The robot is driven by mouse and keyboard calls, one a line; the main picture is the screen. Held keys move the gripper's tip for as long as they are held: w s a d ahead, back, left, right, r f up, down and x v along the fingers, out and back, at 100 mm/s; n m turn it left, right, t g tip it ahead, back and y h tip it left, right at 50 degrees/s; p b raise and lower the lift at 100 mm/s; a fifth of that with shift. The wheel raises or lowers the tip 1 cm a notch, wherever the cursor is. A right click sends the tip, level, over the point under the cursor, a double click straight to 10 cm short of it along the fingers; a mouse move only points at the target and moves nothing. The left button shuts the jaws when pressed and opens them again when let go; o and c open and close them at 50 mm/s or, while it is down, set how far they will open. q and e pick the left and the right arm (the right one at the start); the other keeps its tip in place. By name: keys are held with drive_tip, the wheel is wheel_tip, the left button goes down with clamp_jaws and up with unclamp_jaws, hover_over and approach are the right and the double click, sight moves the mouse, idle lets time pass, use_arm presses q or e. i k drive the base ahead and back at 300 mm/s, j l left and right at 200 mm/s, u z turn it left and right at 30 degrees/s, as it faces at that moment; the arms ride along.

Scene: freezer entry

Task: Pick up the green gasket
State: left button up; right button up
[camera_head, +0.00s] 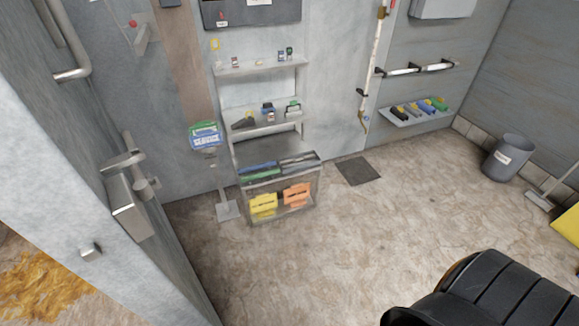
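A long green strip (260,178), which looks like the green gasket, lies on the left side of the rack's tray, in front of a blue strip (257,168). Dark and grey strips (298,162) lie to their right in the same tray. The strips are small in the head view, so their exact shape is hard to tell. Neither my left nor my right gripper is in view, and nothing is seen touching the strips.
Yellow (263,204) and orange (296,195) items sit in the bin below the tray. A mat (358,171) lies right of the rack; a grey bin (507,157) stands far right. An open door (85,150) fills the left. The middle floor is clear.

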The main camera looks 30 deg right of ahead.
sight(275, 171)
drive_tip(key=i+l+z, duration=0.25)
drive_tip(key=i+l, duration=0.75)
